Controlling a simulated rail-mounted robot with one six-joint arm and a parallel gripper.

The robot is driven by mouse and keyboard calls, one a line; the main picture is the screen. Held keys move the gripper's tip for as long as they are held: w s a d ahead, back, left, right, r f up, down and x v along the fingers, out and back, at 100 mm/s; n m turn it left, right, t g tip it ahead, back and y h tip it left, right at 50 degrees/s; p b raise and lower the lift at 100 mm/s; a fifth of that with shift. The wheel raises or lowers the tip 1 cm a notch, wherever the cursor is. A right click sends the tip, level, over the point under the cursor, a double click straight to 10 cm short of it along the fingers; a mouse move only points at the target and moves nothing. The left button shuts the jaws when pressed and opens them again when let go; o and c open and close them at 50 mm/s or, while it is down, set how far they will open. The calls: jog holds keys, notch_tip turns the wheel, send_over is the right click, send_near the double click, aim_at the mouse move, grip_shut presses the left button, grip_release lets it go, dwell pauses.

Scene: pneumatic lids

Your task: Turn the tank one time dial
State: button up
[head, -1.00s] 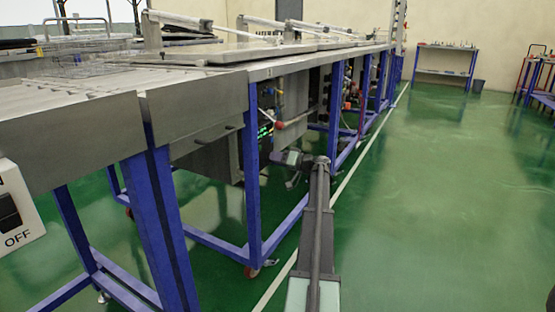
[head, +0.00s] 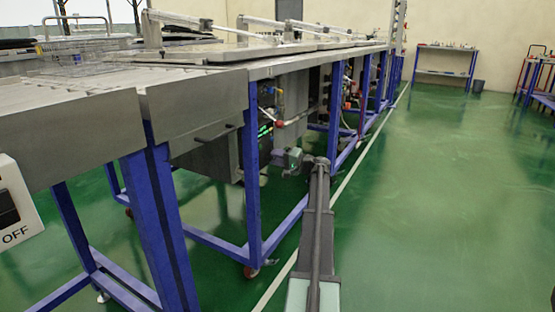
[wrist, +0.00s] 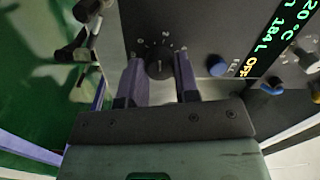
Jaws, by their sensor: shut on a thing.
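The time dial (wrist: 158,66) is a round black knob with white scale marks on a dark grey panel (wrist: 215,25) in the wrist view. My gripper (wrist: 159,72) is shut on it, with one finger on each side of the knob. In the head view, the green display (head: 265,130) shows under the table behind a blue leg. My wrist (head: 288,157) is in front of it. The dial and fingertips are not discernible in the head view.
A blue knob (wrist: 217,66) sits right of the dial on the panel. A black handle (wrist: 88,10) juts out at the upper left. Blue table legs (head: 252,180) stand close to my arm. The green floor (head: 440,200) to the right is clear.

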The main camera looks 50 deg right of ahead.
jog(key=shift+m+h, duration=0.5)
jog(key=shift+m, duration=3.9)
jog(key=o, duration=0.9)
jog(key=s, duration=0.3)
jog(key=s+d, duration=0.1)
jog(key=s, duration=0.3)
jog(key=s+b, duration=0.1)
jog(key=s, duration=0.2)
jog(key=shift+s+d+f, duration=0.25)
jog(key=shift+s+f, duration=0.1)
jog(key=shift+s, duration=0.05)
